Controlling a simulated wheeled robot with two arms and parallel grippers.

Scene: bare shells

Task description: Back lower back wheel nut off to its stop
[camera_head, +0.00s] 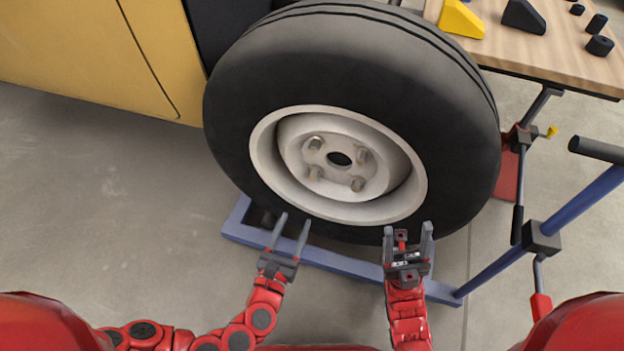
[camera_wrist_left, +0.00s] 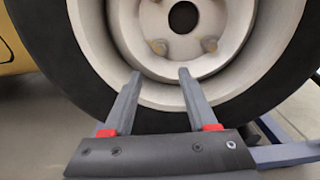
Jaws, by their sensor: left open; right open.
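A black-tyred wheel (camera_head: 350,90) with a pale steel rim (camera_head: 272,165) stands upright in front of me. The two lower ones are the lower left nut (camera_head: 315,172) and the lower right nut (camera_head: 358,184); I cannot tell which counts as back. Both also show in the left wrist view, at left (camera_wrist_left: 158,46) and right (camera_wrist_left: 209,43). My left gripper (camera_head: 294,219) is open and empty, below the lower left of the rim. My right gripper (camera_head: 408,228) is open and empty, in front of the tyre's lower right.
A blue frame (camera_head: 335,264) runs under the wheel and rises at right to a dark handle (camera_head: 598,150). A wooden bench (camera_head: 560,55) with yellow and black blocks stands at back right. A yellow panel (camera_head: 70,50) is at left. Floor at left is clear.

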